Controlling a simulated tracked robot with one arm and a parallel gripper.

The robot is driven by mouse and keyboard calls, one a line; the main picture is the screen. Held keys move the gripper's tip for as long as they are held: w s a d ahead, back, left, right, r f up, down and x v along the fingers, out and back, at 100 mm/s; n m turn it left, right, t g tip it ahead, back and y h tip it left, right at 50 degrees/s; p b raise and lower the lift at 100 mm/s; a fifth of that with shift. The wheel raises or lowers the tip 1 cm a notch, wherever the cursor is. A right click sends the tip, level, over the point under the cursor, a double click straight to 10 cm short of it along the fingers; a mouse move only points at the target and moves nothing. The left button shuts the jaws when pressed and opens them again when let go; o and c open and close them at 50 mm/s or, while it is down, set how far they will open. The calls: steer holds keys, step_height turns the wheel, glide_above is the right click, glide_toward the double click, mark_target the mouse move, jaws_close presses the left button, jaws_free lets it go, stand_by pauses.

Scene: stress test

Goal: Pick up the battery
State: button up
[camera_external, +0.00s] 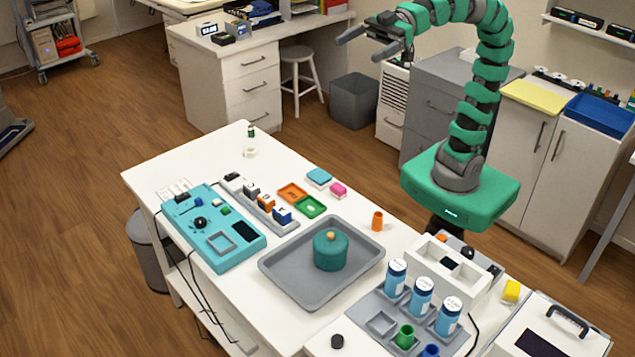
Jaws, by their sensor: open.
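I cannot tell for sure which thing is the battery. A grey rack (256,204) on the white table holds several small blocks, among them an orange-fronted block (266,203) and a blue block (282,215). An orange cylinder (377,221) stands upright right of the grey tray. My gripper (360,45) is open and empty, high above and beyond the table, pointing left. It touches nothing.
A grey tray (275,274) holds a green lidded pot (330,254). Left of it lies a teal panel (238,258) with cables. Blue-and-white bottles (420,297) stand in a grey holder at front right. The table's far left end (205,160) is mostly bare.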

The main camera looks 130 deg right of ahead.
steer(key=s+a+r+n+y, duration=0.1)
steer(key=s+a+r, duration=0.2)
steer(key=a+r, duration=0.1)
steer(key=shift+s+a+r, duration=0.2)
steer(key=shift+s+a, duration=0.05)
steer(key=shift+a, duration=0.35)
steer(key=c, duration=1.1)
steer(key=shift+c, duration=0.2)
